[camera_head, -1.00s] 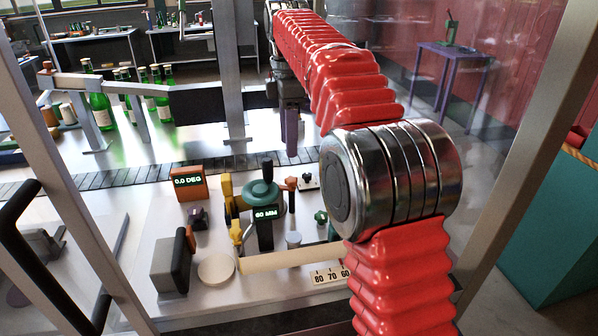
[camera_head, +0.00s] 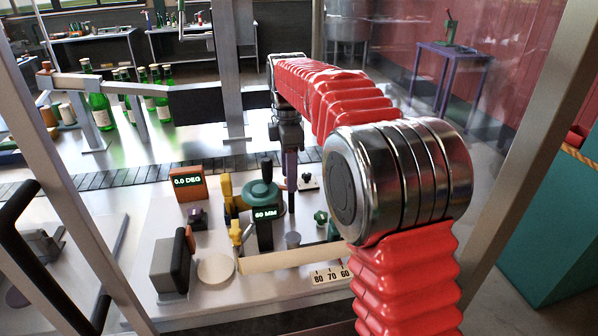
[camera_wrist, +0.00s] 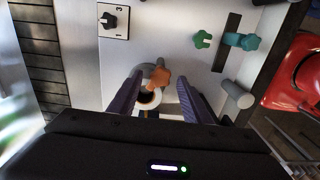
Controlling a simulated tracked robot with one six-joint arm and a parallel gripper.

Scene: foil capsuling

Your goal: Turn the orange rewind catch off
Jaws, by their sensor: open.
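The orange rewind catch (camera_wrist: 160,79) is a small lobed knob in the wrist view, on a grey stem beside a round part with a dark centre. My gripper (camera_wrist: 159,74) is open, with its two purple fingers on either side of the orange knob. Gaps show between the knob and both fingers, so it does not look gripped. In the head view my gripper (camera_head: 290,180) points down over the panel, and the orange catch is hidden behind it.
A dial switch (camera_wrist: 110,20) sits up left of the catch in the wrist view. A green knob (camera_wrist: 202,39), a teal knob (camera_wrist: 241,41) and a grey post (camera_wrist: 236,94) stand to the right. In the head view, the green reel (camera_head: 262,196) and 60 MM display (camera_head: 265,214) are close left.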

